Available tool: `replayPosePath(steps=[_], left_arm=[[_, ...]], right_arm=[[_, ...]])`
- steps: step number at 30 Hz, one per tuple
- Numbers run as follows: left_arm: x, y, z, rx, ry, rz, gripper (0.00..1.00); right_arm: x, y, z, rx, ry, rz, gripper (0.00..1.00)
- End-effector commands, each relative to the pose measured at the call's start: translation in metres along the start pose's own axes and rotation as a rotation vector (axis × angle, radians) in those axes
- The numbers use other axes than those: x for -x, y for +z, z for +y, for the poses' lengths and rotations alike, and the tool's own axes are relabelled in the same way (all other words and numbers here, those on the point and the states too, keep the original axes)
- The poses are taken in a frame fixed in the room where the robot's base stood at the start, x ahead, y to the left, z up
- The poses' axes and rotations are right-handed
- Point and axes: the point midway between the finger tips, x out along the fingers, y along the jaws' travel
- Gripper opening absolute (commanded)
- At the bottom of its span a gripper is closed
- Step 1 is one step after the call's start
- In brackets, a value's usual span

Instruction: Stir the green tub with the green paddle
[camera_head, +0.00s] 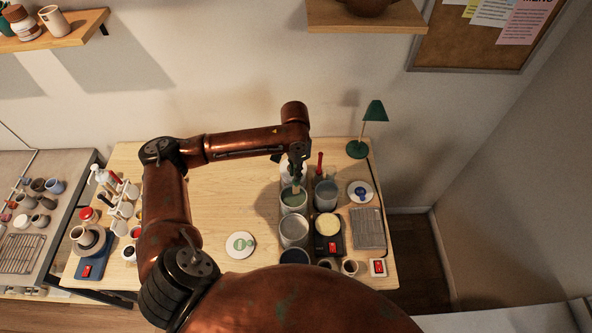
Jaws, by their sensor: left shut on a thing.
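The green tub (293,205) stands on the right half of the wooden table, a pale round container with green liquid inside. My left gripper (296,171) is above it, pointing down, and is shut on the green paddle (296,187). The paddle hangs roughly upright, with its lower end at or inside the tub's opening. I cannot tell how deep it reaches. The gripper hides most of the handle. My right gripper is not in view.
A grey tub (326,196) with a red-handled tool stands right beside the green tub. Another tub (294,232) is in front. A green lamp (374,114) stands behind right. A round disc with a green mark (240,245) lies left. The table's middle left is clear.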

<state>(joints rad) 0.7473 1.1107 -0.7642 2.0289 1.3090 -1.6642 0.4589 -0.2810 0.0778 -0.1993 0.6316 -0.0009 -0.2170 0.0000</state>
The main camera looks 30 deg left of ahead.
Motion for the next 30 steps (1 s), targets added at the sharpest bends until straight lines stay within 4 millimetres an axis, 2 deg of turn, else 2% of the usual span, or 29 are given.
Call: replayPosePath(steps=[2, 5, 8, 12, 15, 17, 21, 24, 26, 30], left_arm=[[-0.005, 0.005, 0.003, -0.002, -0.002, 0.002, 0.0], [-0.011, 0.006, 0.004, -0.003, -0.003, 0.003, 0.0], [-0.019, 0.002, 0.002, -0.002, 0.0, -0.001, 0.0], [-0.031, -0.005, -0.002, -0.002, 0.002, -0.005, 0.0], [-0.039, -0.006, -0.003, -0.001, 0.003, -0.007, 0.0], [-0.043, -0.005, -0.003, 0.0, 0.004, -0.007, 0.0], [-0.053, -0.004, -0.004, 0.002, 0.003, -0.007, 0.0], [-0.059, -0.005, -0.003, 0.001, 0.003, -0.007, 0.0], [-0.063, -0.005, -0.003, 0.001, 0.004, -0.007, 0.0], [-0.072, -0.005, -0.003, -0.001, 0.003, -0.006, 0.0]], right_arm=[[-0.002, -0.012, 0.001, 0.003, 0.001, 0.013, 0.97], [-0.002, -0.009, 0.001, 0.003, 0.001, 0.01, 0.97], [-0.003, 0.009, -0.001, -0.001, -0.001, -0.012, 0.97], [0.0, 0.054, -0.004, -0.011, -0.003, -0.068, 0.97], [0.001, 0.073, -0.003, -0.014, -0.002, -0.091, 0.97], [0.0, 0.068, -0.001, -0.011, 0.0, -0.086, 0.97], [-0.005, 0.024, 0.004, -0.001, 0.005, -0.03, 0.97], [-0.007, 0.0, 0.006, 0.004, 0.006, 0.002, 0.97], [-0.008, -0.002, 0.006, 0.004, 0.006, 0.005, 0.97], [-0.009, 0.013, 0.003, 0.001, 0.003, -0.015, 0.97]])
